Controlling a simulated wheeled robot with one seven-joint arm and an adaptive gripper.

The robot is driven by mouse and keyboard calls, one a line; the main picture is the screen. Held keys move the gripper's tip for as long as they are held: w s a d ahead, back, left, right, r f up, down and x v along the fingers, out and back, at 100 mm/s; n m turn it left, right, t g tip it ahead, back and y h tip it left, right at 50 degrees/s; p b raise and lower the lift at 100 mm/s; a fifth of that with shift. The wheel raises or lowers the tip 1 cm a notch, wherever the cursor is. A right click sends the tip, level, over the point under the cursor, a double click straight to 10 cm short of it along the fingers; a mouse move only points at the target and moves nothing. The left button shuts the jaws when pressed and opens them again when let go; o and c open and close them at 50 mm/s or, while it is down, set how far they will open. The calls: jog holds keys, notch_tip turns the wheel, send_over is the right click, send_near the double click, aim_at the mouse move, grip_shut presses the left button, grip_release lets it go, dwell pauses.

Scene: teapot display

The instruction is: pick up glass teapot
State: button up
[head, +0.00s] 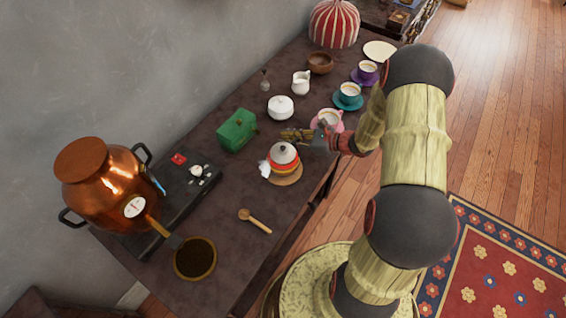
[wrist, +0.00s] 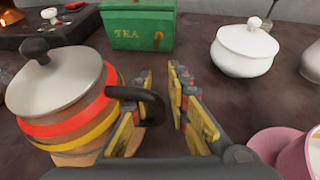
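The teapot (head: 284,160) has a grey lid with a dark knob and red, orange and yellow bands. It stands upright on a round wooden coaster (head: 291,180) on the dark counter. In the wrist view the teapot (wrist: 62,85) fills the left side, its black handle (wrist: 150,101) pointing toward my gripper. My gripper (wrist: 160,72) is open, with a gap between its two fingers. The handle overlaps the left finger in this view, its outer end showing in the gap; I cannot tell whether they touch. In the head view my gripper (head: 283,134) is just behind the teapot.
A green tea box (head: 237,130) and a white lidded pot (head: 280,108) stand behind. A pink cup (head: 329,118) is close by my gripper on the right. A wooden spoon (head: 256,221) lies in front; a copper urn (head: 100,190) stands left. The counter around the spoon is mostly clear.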

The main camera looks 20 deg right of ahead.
jog(key=c, duration=0.3)
grip_shut()
jog(key=shift+r, duration=0.1)
dwell(0.8)
